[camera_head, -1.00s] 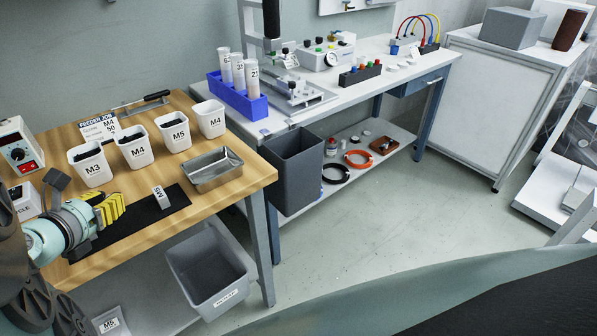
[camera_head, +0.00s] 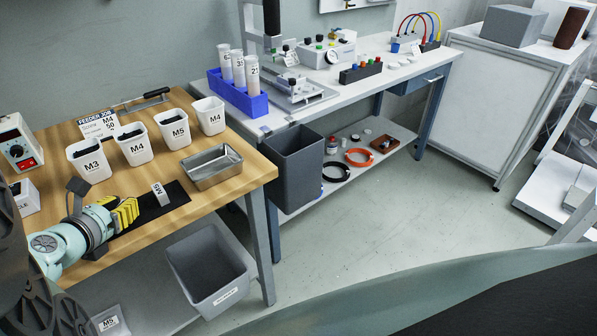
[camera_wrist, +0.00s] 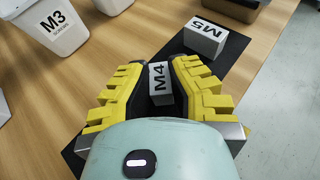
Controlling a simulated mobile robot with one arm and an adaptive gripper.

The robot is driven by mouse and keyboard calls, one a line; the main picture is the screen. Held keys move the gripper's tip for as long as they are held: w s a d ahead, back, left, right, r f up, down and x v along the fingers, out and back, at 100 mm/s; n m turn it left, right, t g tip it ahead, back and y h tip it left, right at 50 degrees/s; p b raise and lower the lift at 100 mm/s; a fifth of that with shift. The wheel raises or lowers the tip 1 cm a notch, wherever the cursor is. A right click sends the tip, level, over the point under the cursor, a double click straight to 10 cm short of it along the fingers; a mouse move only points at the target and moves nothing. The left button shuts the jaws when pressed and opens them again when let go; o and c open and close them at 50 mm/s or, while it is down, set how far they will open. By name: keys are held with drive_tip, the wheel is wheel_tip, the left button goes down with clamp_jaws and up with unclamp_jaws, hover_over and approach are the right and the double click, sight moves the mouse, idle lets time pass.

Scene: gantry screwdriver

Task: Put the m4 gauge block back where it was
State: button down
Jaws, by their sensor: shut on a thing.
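The M4 gauge block (camera_wrist: 160,78) is a small light block with a dark "M4" label. In the wrist view it sits between the yellow fingers of my gripper (camera_wrist: 160,85), which is shut on it, over the black mat (camera_wrist: 232,50). Whether it touches the mat I cannot tell. In the head view my gripper (camera_head: 125,213) is over the near-left part of the mat (camera_head: 178,193), and the fingers hide the block. The M5 gauge block (camera_head: 160,193) stands on the mat beyond the fingers; it also shows in the wrist view (camera_wrist: 204,38).
White bins labelled M3 (camera_head: 89,160), M4 (camera_head: 134,145), M5 (camera_head: 172,130) and M4 (camera_head: 209,116) stand behind the mat. A metal tray (camera_head: 212,166) lies right of it. A grey bin (camera_head: 208,270) is below the wooden table's edge.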

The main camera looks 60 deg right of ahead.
drive_tip(key=c, duration=1.1)
unclamp_jaws()
